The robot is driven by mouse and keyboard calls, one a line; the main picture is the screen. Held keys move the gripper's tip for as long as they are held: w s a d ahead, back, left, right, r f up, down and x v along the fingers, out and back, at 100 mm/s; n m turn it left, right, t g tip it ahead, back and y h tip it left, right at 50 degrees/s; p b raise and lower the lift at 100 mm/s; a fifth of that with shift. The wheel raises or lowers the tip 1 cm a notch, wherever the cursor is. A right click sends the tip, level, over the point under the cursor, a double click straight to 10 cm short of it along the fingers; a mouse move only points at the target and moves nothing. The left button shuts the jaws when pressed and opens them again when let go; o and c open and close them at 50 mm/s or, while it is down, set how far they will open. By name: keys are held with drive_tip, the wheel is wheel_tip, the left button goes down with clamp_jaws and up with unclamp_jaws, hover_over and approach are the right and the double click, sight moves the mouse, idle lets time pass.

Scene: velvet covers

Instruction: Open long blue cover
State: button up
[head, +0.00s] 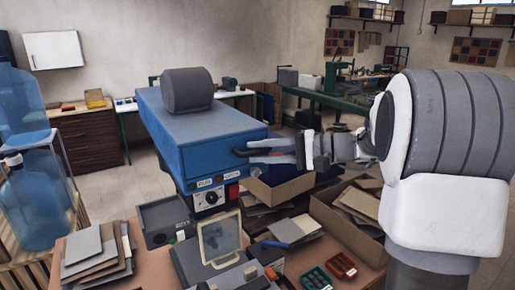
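A large blue box-like machine (195,122) stands left of centre. Its long blue lid (207,115) lies flat on top and looks closed. A grey rounded housing (187,90) sits on the lid. My gripper (243,148) points left at the right part of the machine's front face, just below the lid's front edge. Its two fingers look apart, with nothing seen between them. I cannot tell whether the fingertips touch the machine. The front panel carries labels, buttons and a red switch (233,192).
A workbench (295,262) in front holds grey sheets (97,252), a framed screen (220,238) and small red and green trays (342,265). Cardboard boxes (345,228) stand below my arm. Water bottles (38,205) stand at left. Open floor shows behind.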

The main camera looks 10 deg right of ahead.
drive_tip(key=shift+w+a+f, duration=0.1)
drive_tip(key=shift+w+a, duration=0.1)
drive_tip(key=shift+a, duration=0.2)
drive_tip(key=shift+c, duration=0.3)
clamp_jaws()
idle(0.9)
